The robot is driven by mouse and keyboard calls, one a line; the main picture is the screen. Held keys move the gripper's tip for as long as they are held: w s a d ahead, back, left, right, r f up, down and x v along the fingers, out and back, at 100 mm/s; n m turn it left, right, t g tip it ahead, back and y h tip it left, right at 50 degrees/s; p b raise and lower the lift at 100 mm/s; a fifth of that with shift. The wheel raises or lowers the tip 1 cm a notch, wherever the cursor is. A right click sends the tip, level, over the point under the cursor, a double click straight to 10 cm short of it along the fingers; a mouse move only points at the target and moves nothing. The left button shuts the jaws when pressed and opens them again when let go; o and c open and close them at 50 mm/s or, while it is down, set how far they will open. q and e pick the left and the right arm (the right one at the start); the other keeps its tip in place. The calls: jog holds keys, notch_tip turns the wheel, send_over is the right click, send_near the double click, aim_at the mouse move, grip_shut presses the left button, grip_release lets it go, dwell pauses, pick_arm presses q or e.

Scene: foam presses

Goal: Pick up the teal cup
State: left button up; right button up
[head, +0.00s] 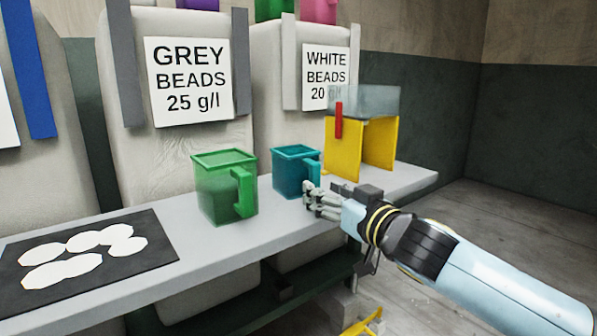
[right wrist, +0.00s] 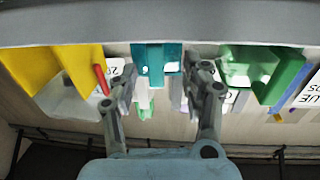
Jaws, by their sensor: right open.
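The teal cup (head: 290,176) stands upright on the grey shelf, with its handle on the right side facing my right gripper. My right gripper (head: 312,196) is open at the cup's right, with its fingers close to the handle; I cannot tell whether they touch it. In the right wrist view, which looks upside down, the teal cup (right wrist: 157,54) shows ahead between the two spread fingers of the gripper (right wrist: 164,78). My left gripper is in neither view.
A green cup (head: 213,190) stands left of the teal cup. A yellow stand (head: 343,148) with a clear top and red piece is behind right. A dark mat (head: 30,255) with white discs lies at left. Bead sacks (head: 190,150) stand behind the shelf (head: 200,248).

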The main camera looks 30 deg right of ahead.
aim_at(317, 184)
jog(key=w, duration=0.1)
jog(key=w+p, duration=0.1)
jog(key=w, duration=0.2)
jog(key=shift+d+r, duration=0.25)
jog(key=shift+d, duration=0.1)
jog(key=shift+w+f+p, duration=0.15)
jog(key=shift+w+p, duration=0.15)
jog(key=shift+w, duration=0.2)
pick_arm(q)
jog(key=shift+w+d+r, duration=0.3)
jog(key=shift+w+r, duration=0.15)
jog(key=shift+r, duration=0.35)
pick_arm(e)
jog(key=shift+c, duration=0.8)
grip_shut()
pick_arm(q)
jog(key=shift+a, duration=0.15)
